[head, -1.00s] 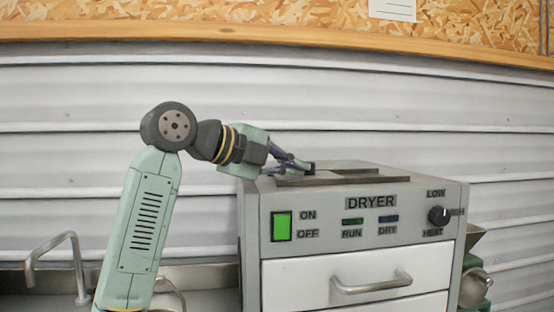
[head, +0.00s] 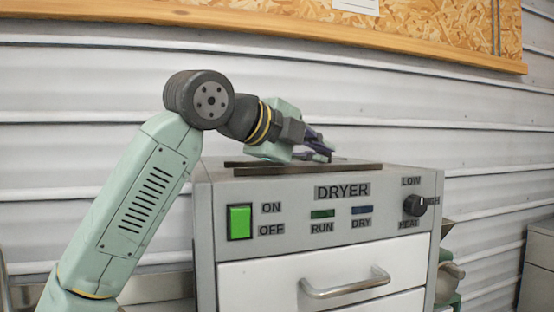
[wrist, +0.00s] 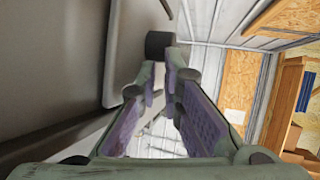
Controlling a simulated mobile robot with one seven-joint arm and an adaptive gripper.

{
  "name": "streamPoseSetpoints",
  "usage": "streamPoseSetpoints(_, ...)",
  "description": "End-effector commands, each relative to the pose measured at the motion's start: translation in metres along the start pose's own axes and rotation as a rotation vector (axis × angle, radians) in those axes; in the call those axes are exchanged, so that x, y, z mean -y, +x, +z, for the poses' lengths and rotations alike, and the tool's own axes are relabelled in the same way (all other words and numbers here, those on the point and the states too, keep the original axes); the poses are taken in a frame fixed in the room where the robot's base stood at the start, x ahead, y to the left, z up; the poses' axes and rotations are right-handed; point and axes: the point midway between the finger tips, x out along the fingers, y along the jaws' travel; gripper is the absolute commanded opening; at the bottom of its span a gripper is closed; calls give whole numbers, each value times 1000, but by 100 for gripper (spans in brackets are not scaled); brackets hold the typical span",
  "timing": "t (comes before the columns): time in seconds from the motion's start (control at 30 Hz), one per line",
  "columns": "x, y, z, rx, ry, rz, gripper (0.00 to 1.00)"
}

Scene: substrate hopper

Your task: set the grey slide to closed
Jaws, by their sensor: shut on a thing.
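The grey slide (wrist: 55,55) appears in the wrist view as a flat grey plate at the left. A short dark knob (wrist: 159,42) sits at its right edge, between my fingertips. My gripper (head: 322,151) is at the top of the dryer in the head view, behind the front dark rail. The wrist view shows the gripper (wrist: 160,68) with its fingers closed around the knob. In the head view the rail and my fingers hide most of the slide, so its exact position is hard to tell.
The dryer (head: 205,235) has a dark rail (head: 305,172) along its top, a green switch (head: 240,222), a heat knob (head: 415,206) and a drawer handle (head: 345,284) on its front. A corrugated wall (head: 430,120) stands behind.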

Motion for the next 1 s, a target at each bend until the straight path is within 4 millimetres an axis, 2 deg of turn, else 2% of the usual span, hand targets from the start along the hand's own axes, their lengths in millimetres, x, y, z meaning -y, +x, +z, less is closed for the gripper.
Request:
streamPoseSetpoints(0.03, -3, 9, -6, -2, 0, 12, 0)
streamPoseSetpoints(0.17, -1, 16, -13, -2, -1, 12, 0)
streamPoseSetpoints(0.57, -1, 15, -15, -6, 0, 15, 0)
streamPoseSetpoints(0.73, 0, -7, -14, -2, 0, 10, 0)
streamPoseSetpoints(1.0, 3, -67, -13, 2, -1, 3, 0)
